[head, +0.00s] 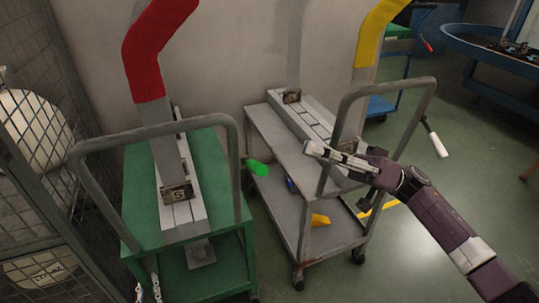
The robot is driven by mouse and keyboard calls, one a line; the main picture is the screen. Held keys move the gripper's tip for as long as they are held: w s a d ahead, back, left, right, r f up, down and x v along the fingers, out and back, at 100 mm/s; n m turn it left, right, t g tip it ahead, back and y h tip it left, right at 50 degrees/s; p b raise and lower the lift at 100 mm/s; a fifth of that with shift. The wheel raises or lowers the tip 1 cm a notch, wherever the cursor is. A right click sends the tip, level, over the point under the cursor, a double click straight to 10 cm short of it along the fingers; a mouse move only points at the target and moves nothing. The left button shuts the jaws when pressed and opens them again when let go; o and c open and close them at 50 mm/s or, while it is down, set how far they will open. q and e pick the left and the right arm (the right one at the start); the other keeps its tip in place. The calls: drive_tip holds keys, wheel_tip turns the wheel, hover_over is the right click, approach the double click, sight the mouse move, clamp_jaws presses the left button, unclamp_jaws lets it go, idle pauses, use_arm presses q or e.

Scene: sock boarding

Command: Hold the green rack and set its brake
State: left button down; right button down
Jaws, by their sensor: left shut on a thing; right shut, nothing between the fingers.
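The green rack (137,214) stands at the left, with a grey push bar rising at its front. A bright green lever grip (257,167) sticks out beside its right side; I take it as the brake lever, and its setting cannot be told. My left gripper (147,289) is at the bottom edge, by the rack's front left corner. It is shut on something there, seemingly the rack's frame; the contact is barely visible. My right gripper (316,151) is shut and empty, over the grey rack and apart from the green lever.
A grey rack (276,144) stands close on the right, with a push bar and a white lever grip (435,140). A red sock (147,58) and a yellow sock (378,35) are on tall boards. A wire cage (40,150) borders the left. Open floor lies at right.

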sight(253, 165)
drive_tip(key=x, duration=1.1)
drive_tip(key=shift+s+d+f, duration=0.15)
drive_tip(key=shift+s+f, duration=0.2)
drive_tip(key=shift+f, duration=0.3)
drive_tip(key=shift+s+d+f, duration=0.1)
drive_tip(key=shift+s+f, duration=0.3)
drive_tip(key=shift+f, duration=0.2)
drive_tip(key=shift+s+d+f, duration=0.15)
drive_tip(key=shift+s+f, duration=0.2)
drive_tip(key=shift+f, duration=0.3)
drive_tip(key=shift+f, duration=0.15)
